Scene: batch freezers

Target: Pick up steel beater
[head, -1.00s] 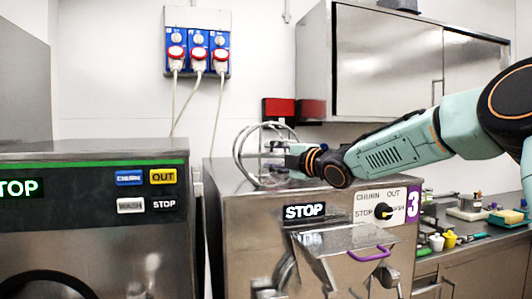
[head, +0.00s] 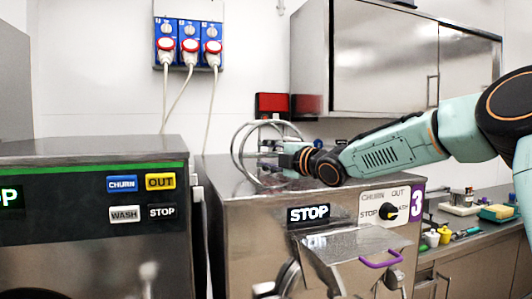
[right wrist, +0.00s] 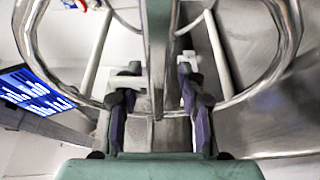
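The steel beater (head: 236,152), a frame of curved shiny bars, stands on the steel top of the machine marked 3. In the right wrist view its bent bars (right wrist: 28,48) curve round both sides, and a straight upright bar (right wrist: 158,50) runs down the middle. My right gripper (head: 285,158) is at the beater, reaching in from the right. In the right wrist view my right gripper (right wrist: 158,82) has its fingers apart, one on each side of the middle bar. A narrow gap shows beside the right finger. My left gripper is not in view.
Machine 3 (head: 245,225) has a front hopper with a purple handle (head: 380,260). Another freezer (head: 90,245) stands at left. Blue sockets with cables (head: 188,45) hang on the wall. A steel cabinet (head: 385,65) is above right; a counter (head: 475,245) holds small items.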

